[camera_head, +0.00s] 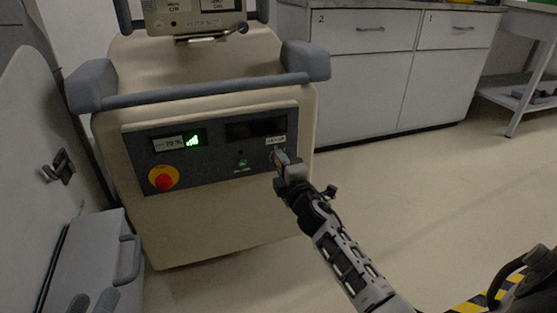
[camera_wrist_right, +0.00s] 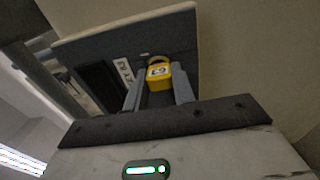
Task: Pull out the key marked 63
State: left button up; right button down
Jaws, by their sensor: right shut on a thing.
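The key marked 63 (camera_wrist_right: 159,76) has a yellow head and sits between the two fingers of my right gripper (camera_wrist_right: 159,94) in the right wrist view. In the head view my right gripper (camera_head: 280,158) is at the right end of the cart's dark control panel (camera_head: 215,165), below a small white label. It is shut on the key, whose far end is at the panel face. The key's shaft is hidden, so I cannot tell how deep it sits.
The beige cart (camera_head: 200,225) carries a red stop button (camera_head: 163,179), a lit green display (camera_head: 192,141) and a grey push bar (camera_head: 200,92). A grey box with a handle (camera_head: 130,258) stands at the left. White cabinets (camera_head: 365,80) line the back.

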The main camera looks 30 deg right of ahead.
jog(key=shift+s+a+f+p, duration=0.1)
jog(key=shift+s+a+p, duration=0.1)
jog(key=shift+s, duration=0.75)
jog(key=shift+s+a+r+p, duration=0.1)
jog(key=shift+s+a+p, duration=0.1)
jog(key=shift+s, duration=0.8)
jog(key=shift+s+a+f+p, duration=0.1)
jog(key=shift+s+a+p, duration=0.1)
jog(key=shift+s, duration=0.75)
